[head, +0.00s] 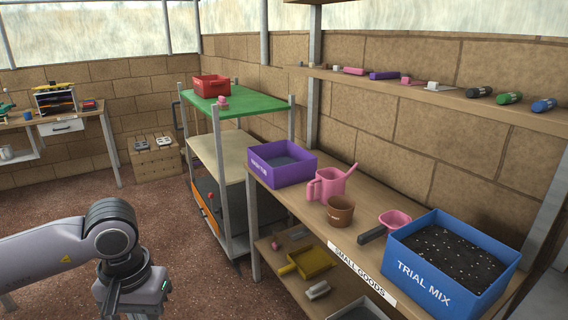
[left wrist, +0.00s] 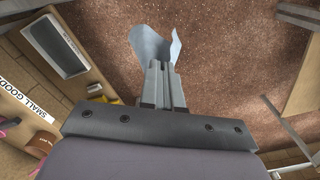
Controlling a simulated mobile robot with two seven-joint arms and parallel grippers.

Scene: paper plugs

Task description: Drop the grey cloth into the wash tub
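My left gripper (left wrist: 161,68) shows in the left wrist view with its fingers together on a grey-blue cloth (left wrist: 150,45). The cloth sticks out past the fingertips in a loose fold, with the reddish floor beyond it. In the head view my left arm comes in at the lower left, and the fingers and the cloth are out of frame. The rim of a similar tub (head: 362,309) shows low on the bench's lower shelf. My right gripper is not in view.
The bench marked "SMALL GOODS" holds a purple box (head: 281,163), a pink watering can (head: 326,185), a brown pot (head: 340,211) and a blue "TRIAL MIX" box (head: 446,272). Floor between arm and bench is clear.

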